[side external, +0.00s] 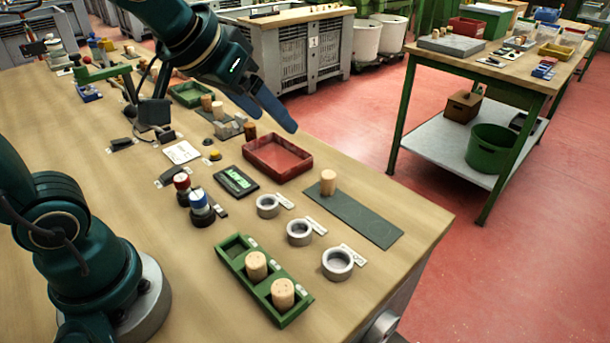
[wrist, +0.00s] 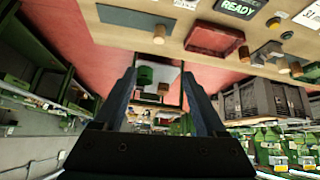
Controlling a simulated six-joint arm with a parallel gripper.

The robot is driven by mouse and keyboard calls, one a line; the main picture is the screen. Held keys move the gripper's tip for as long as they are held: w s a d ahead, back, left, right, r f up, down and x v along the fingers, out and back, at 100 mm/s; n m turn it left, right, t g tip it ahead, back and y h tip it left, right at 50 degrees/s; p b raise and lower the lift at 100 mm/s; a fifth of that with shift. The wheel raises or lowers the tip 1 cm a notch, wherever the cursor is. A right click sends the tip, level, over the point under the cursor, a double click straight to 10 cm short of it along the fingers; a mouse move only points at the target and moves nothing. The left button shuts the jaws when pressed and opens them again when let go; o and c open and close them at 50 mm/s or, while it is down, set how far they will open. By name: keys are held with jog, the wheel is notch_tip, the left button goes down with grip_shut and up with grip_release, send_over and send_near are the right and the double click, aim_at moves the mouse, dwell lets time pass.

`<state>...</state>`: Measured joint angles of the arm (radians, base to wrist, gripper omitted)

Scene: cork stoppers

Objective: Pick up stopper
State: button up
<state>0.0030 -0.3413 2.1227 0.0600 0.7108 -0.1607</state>
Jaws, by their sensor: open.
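My gripper (side external: 278,112) is open and empty, high above the far part of the bench and clear of the stoppers. Its two fingers also show in the wrist view (wrist: 160,76) with nothing between them. That stopper (wrist: 159,34) also shows in the wrist view. A green tray (side external: 236,262) has three compartments. Two hold upright stoppers, one in the middle (side external: 256,266) and one in front (side external: 282,294); the back one is empty. Further stoppers (side external: 206,102) stand farther back.
A red tray (side external: 278,158) lies behind the mat. Three grey rings (side external: 299,232) with labels stand between mat and green tray. A display (side external: 236,181) and red and blue knobs (side external: 200,203) are left of them. The bench's right edge is close to the mat.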

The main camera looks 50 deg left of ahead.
jog(key=w+f, duration=0.2)
jog(key=w, duration=0.4)
jog(key=g, duration=0.2)
send_over(327, 175)
jog(key=s, duration=0.1)
notch_tip(327, 175, down, 8)
jog(key=shift+g, duration=0.4)
jog(key=f, duration=0.4)
jog(key=shift+s+d+f, duration=0.15)
jog(key=shift+s+f, duration=0.1)
jog(key=shift+f, duration=0.1)
jog(key=shift+w+f, duration=0.15)
jog(key=shift+f, duration=0.5)
jog(key=shift+x, duration=2)
grip_shut()
